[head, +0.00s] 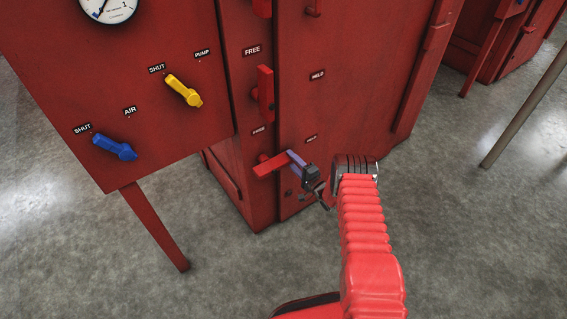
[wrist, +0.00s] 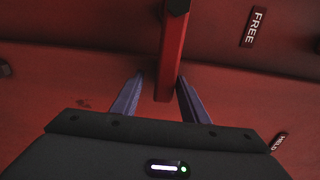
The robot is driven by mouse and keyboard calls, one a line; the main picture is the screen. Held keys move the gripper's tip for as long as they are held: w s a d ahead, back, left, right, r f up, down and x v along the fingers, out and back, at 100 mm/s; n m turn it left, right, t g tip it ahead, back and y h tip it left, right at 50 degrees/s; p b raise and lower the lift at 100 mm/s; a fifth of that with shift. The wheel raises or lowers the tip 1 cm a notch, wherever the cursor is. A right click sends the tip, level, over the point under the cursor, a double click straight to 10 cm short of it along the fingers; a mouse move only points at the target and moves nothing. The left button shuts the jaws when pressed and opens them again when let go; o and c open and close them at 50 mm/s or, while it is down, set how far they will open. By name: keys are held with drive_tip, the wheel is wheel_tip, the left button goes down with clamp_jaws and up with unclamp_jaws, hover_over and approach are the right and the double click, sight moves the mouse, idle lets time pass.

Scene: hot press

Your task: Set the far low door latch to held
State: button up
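The low door latch (head: 272,165) is a red bar below the FREE (head: 259,130) and HELD (head: 311,139) labels. In the head view it lies nearly sideways, slanting slightly up to the right. My gripper (head: 298,160) is at its right end. In the wrist view the latch bar (wrist: 171,55) reaches between the two fingers of my gripper (wrist: 160,82), which are apart. The right finger is close to the bar and a gap shows at the left finger. Contact with the right finger cannot be told. The wrist view also shows FREE (wrist: 254,27) and HELD (wrist: 281,141) labels.
Another red latch (head: 265,92) stands upright above, between FREE and HELD labels. A panel at left carries a yellow handle (head: 184,91), a blue handle (head: 114,147) and a gauge (head: 108,8). A grey post (head: 525,105) stands at right. The grey floor (head: 470,230) is open there.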

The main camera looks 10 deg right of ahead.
drive_tip(key=shift+r, duration=0.1)
drive_tip(key=v, duration=1.3)
drive_tip(key=shift+s, duration=0.4)
drive_tip(key=shift+d, duration=0.15)
